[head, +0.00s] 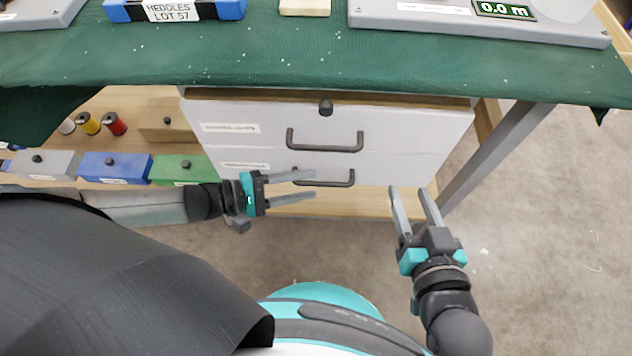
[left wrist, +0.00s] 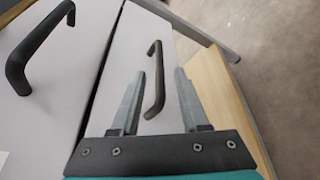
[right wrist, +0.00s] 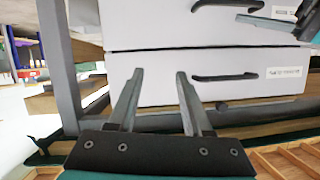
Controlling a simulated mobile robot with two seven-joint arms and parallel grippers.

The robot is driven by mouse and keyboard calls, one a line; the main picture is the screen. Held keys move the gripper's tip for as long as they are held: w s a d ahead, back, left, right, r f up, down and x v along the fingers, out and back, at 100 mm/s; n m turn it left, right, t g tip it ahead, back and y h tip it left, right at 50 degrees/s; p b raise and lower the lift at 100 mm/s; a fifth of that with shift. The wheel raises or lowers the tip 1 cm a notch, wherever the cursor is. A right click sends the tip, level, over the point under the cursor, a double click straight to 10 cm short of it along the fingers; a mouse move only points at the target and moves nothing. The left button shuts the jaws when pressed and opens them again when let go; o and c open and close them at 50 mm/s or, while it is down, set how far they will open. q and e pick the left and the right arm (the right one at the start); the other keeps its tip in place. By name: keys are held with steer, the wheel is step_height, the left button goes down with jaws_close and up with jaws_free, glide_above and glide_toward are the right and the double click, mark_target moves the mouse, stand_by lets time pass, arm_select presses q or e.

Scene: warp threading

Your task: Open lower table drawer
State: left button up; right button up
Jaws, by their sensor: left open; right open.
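The lower table drawer (head: 385,168) is a white front under the green-topped table, and it looks shut. Its dark bar handle (head: 345,183) also shows in the left wrist view (left wrist: 156,85). My left gripper (head: 312,184) is open at the left part of this handle. In the left wrist view the handle shows between its two fingers, but I cannot tell whether they touch it. My right gripper (head: 408,190) is open and empty, to the right of the handle and apart from the drawers. The right wrist view appears upside down and shows the lower handle (right wrist: 228,4) at the top.
The upper drawer (head: 415,125) has its own handle (head: 340,148) and a dark knob (head: 326,107). Coloured boxes, such as a green one (head: 178,169), and spools (head: 113,124) stand to the left. A grey table leg (head: 500,150) is at the right.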

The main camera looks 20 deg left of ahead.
mark_target(334, 169)
arm_select(q)
steer(key=shift+b+x, duration=0.5)
steer(key=shift+x, duration=1)
arm_select(e)
steer(key=shift+s+a+r+m+t+y, duration=0.35)
steer(key=shift+a+r+t, duration=0.3)
steer(key=shift+t, duration=0.45)
steer(key=shift+y, duration=0.25)
arm_select(q)
steer(key=shift+c, duration=0.2)
jaws_close()
